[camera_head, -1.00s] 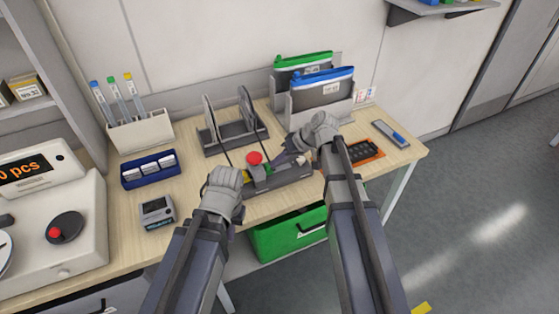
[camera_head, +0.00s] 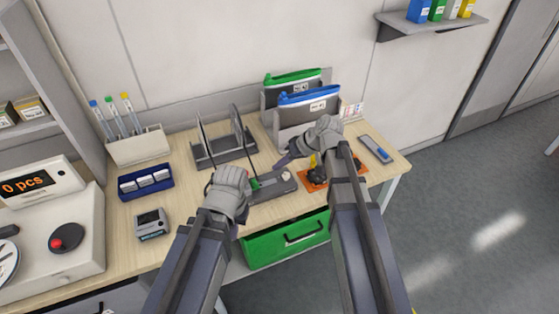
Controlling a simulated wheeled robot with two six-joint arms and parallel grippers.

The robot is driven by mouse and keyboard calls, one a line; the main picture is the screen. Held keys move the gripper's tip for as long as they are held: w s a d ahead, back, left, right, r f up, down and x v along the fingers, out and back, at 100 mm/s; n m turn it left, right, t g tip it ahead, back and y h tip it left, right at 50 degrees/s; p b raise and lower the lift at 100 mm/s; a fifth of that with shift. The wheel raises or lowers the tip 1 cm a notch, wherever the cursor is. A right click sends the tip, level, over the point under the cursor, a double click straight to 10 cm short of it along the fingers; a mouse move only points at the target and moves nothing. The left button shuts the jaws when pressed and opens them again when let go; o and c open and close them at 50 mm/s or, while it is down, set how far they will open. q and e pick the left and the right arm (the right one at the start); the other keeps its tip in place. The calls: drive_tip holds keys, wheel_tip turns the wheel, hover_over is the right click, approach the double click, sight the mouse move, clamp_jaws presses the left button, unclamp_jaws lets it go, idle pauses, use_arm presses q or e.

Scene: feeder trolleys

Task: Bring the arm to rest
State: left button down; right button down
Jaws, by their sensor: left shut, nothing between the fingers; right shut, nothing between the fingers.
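My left gripper (camera_head: 243,184) is over the front of the wooden bench, beside a grey fixture (camera_head: 273,190). Its fingers are mostly hidden by its grey wrist; it appears shut and empty. My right gripper (camera_head: 286,157) is further back and to the right, pointing left above the bench between the fixture and the pouch holder. It is shut with nothing in it. Both arms reach in from the bottom of the view.
An orange mat (camera_head: 312,185) with dark parts lies by my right arm. Grey pouches (camera_head: 313,107) stand at the back. A slotted rack (camera_head: 221,149), blue tray (camera_head: 147,184), small meter (camera_head: 152,223) and scale (camera_head: 70,238) are to the left. A green drawer (camera_head: 285,241) is below the bench edge.

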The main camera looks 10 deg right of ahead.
drive_tip(key=shift+a, duration=0.1)
drive_tip(key=s+a+f+g+h, duration=0.1)
drive_tip(key=s+h, duration=0.3)
drive_tip(key=s, duration=0.5)
drive_tip(key=s+a+f+g+h, duration=0.2)
drive_tip(key=s+a+f+h, duration=0.1)
drive_tip(key=s, duration=0.7)
drive_tip(key=shift+s+f+h, duration=0.2)
drive_tip(key=shift+h, duration=0.4)
